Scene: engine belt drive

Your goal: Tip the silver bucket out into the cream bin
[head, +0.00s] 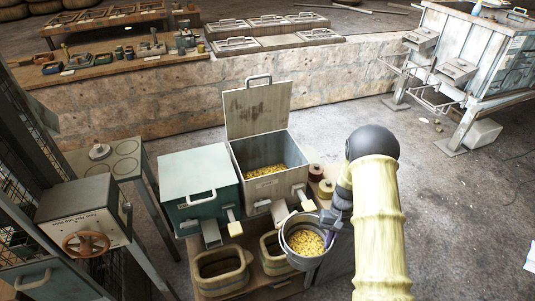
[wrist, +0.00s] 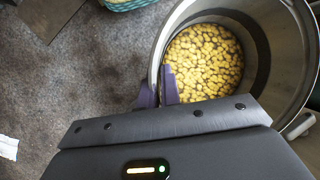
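The silver bucket (head: 308,263) is upright or nearly so and holds yellow pieces. It is at the front right of the cream bin, apart from the bin's opening. My gripper (head: 331,216) is at the bucket's right rim. In the wrist view the two purple fingertips of my gripper (wrist: 159,88) straddle the wall of the bucket (wrist: 258,45), one inside and one outside, and look closed on it. The cream bin (head: 255,187) has its lid (head: 258,108) raised, and yellow pieces lie low inside it. The bucket's underside is hidden.
A closed green bin (head: 197,172) stands left of the cream bin. Wooden tubs (head: 222,270) stand in front, low down, and small round jars (head: 315,172) at the right. A stone wall (head: 150,100) runs behind. The floor on the right (head: 450,210) is clear.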

